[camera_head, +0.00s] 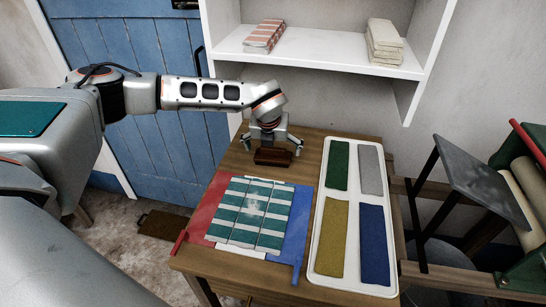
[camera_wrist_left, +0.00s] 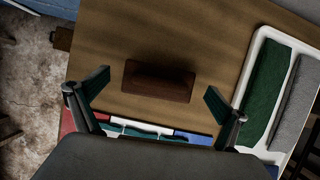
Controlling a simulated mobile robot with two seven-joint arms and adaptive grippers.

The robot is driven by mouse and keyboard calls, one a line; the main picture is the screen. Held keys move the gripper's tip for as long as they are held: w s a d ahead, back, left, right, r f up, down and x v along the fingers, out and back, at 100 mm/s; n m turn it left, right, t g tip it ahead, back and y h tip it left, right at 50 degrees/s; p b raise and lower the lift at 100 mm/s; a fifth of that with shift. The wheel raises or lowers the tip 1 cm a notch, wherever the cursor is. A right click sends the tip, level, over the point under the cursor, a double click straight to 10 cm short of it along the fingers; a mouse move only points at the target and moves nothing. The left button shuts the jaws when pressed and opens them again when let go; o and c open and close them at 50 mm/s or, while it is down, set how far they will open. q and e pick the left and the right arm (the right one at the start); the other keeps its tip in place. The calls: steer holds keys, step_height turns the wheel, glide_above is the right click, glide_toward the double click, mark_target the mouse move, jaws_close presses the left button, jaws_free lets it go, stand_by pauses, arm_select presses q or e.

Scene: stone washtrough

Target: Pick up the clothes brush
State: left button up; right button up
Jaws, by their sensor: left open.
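The clothes brush (camera_head: 273,157) looks like a dark reddish-brown wooden block lying on the wooden table near its back edge. In the left wrist view the brush (camera_wrist_left: 158,82) lies lengthwise across the picture, in the upper middle. My left gripper (camera_head: 271,146) points down above the brush, its fingers spread toward the brush's two ends. In the left wrist view the open fingers (camera_wrist_left: 156,92) stand left and right of the brush, with gaps at both ends. Nothing is held. My right gripper is out of view.
A striped teal-and-white cloth (camera_head: 251,212) lies on a red and blue board (camera_head: 208,205) in front of the brush. A white tray (camera_head: 321,196) with several coloured cloths stands right. A white shelf (camera_head: 330,57) with folded cloths hangs behind. Bare wood surrounds the brush.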

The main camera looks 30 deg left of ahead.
mark_target(273, 149)
arm_select(q)
steer(key=shift+w+f, duration=0.15)
steer(key=shift+f, duration=0.2)
steer(key=c, duration=1.9)
steer(key=shift+s+f, duration=0.1)
steer(key=shift+s, duration=0.2)
steer(key=shift+s+r, duration=0.15)
steer(key=shift+r, duration=0.25)
steer(key=r, duration=0.6)
steer(key=shift+w+r, duration=0.25)
steer(key=shift+r, duration=0.05)
steer(key=s+d, duration=0.1)
steer(key=s, duration=0.5)
steer(key=s+d+b, duration=0.1)
steer(key=s+d, duration=0.1)
steer(key=s, duration=0.4)
steer(key=s+d, duration=0.2)
steer(key=s, duration=0.5)
steer(key=shift+b, duration=0.4)
